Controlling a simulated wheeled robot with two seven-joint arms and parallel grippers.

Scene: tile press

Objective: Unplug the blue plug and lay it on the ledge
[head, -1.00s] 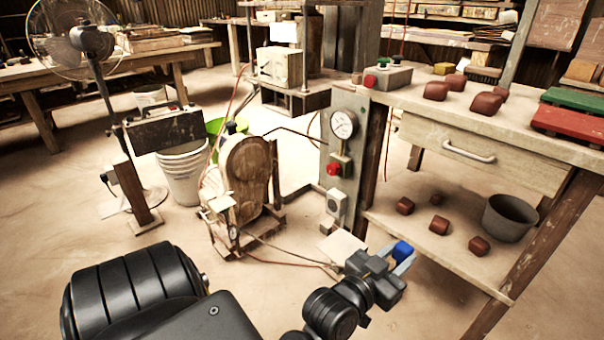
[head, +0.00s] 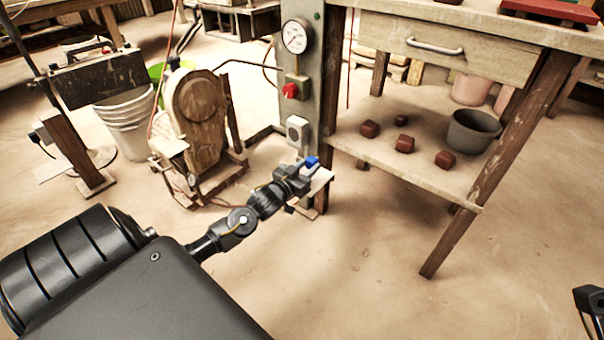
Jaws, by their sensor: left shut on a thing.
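The blue plug (head: 311,162) is small and sits between the fingertips of my left gripper (head: 308,166), which is shut on it. My left gripper and the plug appear in front of or over the ledge (head: 319,182), a small pale board low by the grey post. I cannot tell whether the plug touches the ledge. The socket box (head: 297,132) is on the post just above, apart from the plug. A black part of my right arm shows at the lower right edge; its gripper cannot be made out.
A red knob (head: 290,90) and a gauge (head: 296,37) are higher on the post (head: 312,70). A wooden machine (head: 200,110) stands left of it. To the right, a low shelf (head: 400,165) holds several brown blocks and a grey pot (head: 473,131). The floor in front is clear.

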